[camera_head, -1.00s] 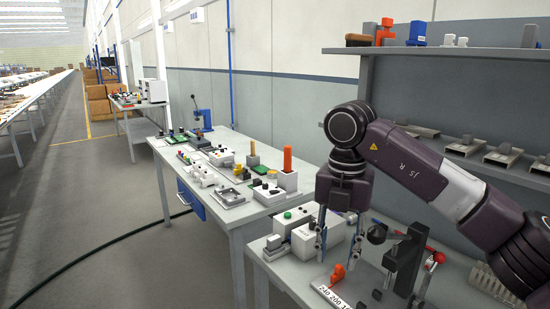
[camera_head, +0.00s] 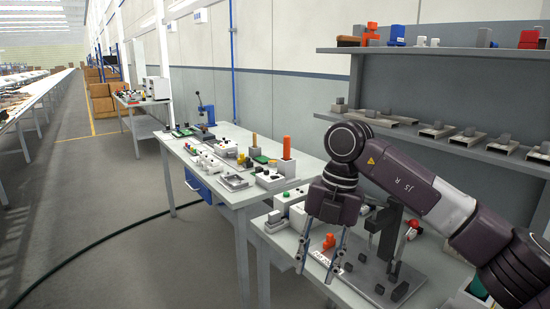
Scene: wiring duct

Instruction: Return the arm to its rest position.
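My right gripper (camera_head: 318,262) points down over the near workbench at the lower right. Its two fingers are apart, with nothing seen between them. My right arm (camera_head: 405,185) comes in from the right, in front of the bench and shelf. The gripper partly hides the label. My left gripper does not show.
The near workbench (camera_head: 350,298) carries white boxes (camera_head: 278,222) left of the gripper. A second bench (camera_head: 240,197) with several small devices stands behind it. A grey shelf (camera_head: 450,53) with several parts rises behind my arm. The aisle floor (camera_head: 110,220) at left is clear except for a dark cable.

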